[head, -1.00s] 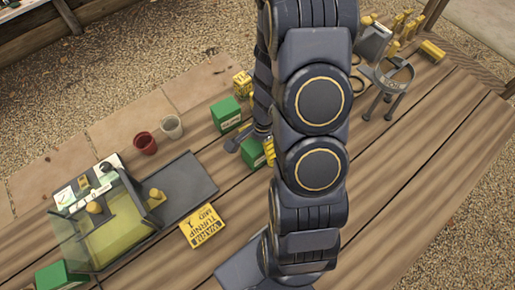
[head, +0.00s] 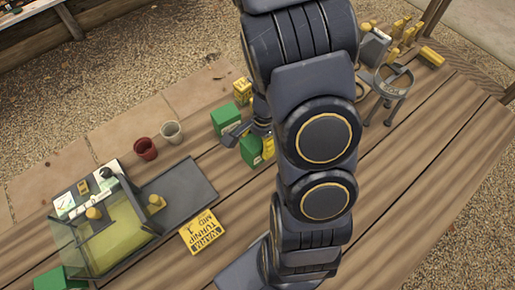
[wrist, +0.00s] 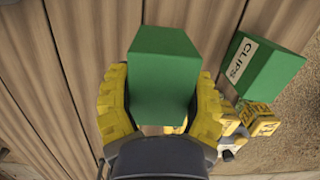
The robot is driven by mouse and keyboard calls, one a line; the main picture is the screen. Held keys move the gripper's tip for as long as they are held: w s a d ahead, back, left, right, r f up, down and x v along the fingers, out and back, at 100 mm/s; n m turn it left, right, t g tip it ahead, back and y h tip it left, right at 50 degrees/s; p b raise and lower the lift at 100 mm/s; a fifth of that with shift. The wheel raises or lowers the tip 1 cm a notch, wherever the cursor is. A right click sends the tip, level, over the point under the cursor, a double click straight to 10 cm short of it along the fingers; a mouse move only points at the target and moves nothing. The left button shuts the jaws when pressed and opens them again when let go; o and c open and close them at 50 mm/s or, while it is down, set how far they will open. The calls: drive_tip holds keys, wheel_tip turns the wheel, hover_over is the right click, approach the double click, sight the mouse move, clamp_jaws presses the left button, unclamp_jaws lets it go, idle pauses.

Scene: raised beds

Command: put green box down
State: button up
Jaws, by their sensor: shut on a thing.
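My gripper (wrist: 162,105) is shut on a plain-looking green box (wrist: 165,70), with yellow fingers pressed on its two sides. In the head view this box (head: 250,152) is low over or on the wooden table; I cannot tell whether it touches. A yellow finger (head: 268,147) shows at its right side, and much of the gripper is hidden. A second green box (wrist: 270,68), labelled CLIPS, stands to the right in the wrist view. In the head view a green box (head: 225,118) stands just behind the held one, apart from my gripper.
A yellow block (head: 242,88) stands behind the boxes. Red (head: 145,149) and grey (head: 171,132) pots, a dark tray (head: 190,181), a yellow sign (head: 202,232) and a clear-walled case (head: 82,250) are at left. A ring stand (head: 392,80) is at right. Bare planks lie in front.

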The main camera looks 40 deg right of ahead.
drive_tip(key=shift+r, duration=2.6)
